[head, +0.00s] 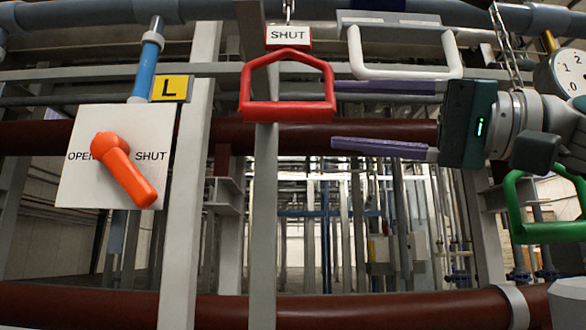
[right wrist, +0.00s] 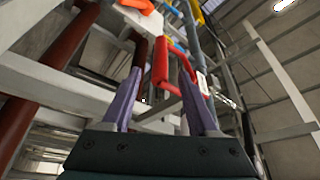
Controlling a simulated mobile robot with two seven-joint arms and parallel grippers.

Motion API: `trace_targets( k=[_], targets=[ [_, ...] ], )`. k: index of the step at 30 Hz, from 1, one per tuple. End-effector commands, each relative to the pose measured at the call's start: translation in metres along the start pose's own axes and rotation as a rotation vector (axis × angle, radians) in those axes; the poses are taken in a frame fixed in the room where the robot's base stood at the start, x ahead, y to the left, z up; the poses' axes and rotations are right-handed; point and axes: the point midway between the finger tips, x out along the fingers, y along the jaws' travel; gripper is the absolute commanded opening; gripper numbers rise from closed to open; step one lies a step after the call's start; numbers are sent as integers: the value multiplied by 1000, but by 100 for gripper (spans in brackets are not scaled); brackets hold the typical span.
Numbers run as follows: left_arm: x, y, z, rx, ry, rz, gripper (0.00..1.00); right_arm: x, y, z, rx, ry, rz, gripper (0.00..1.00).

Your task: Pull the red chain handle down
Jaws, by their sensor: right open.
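The red chain handle (head: 288,109) hangs below a white SHUT tag (head: 289,36) at upper centre in the head view. It is a closed loop with a thick bottom bar. My right gripper (head: 334,114) comes in from the right, open and empty, its two purple fingers pointing left. Its fingertips are close to the handle's right end, one above and one below the bar's height. In the right wrist view the red handle (right wrist: 161,62) shows between and beyond the open fingers (right wrist: 160,76). Whether they touch it I cannot tell. My left gripper is not in view.
A white handle (head: 405,72) hangs just above my right gripper, and a green handle (head: 548,233) hangs at the right. An orange lever (head: 125,170) on an OPEN/SHUT plate is at the left. Grey posts (head: 263,220) and dark red pipes (head: 390,309) stand behind.

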Motion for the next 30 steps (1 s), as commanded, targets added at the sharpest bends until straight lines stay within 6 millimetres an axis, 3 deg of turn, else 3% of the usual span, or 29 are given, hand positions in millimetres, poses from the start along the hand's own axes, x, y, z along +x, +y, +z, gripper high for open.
trace_targets(
  k=[1, 3, 12, 18, 26, 30],
  targets=[
    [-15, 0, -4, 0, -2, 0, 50, 11, -7, -3, 3, -3, -2, 60],
    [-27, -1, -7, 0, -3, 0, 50, 25, -8, -4, 3, -3, -1, 60],
    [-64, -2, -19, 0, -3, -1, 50, 72, -5, -2, 1, -2, 1, 60],
    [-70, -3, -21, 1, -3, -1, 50, 84, -1, 0, -2, -2, 2, 60],
    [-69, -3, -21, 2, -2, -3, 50, 84, 1, 1, -3, -2, 3, 60],
    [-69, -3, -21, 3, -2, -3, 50, 84, 0, 1, -3, -2, 2, 44]
  ],
)
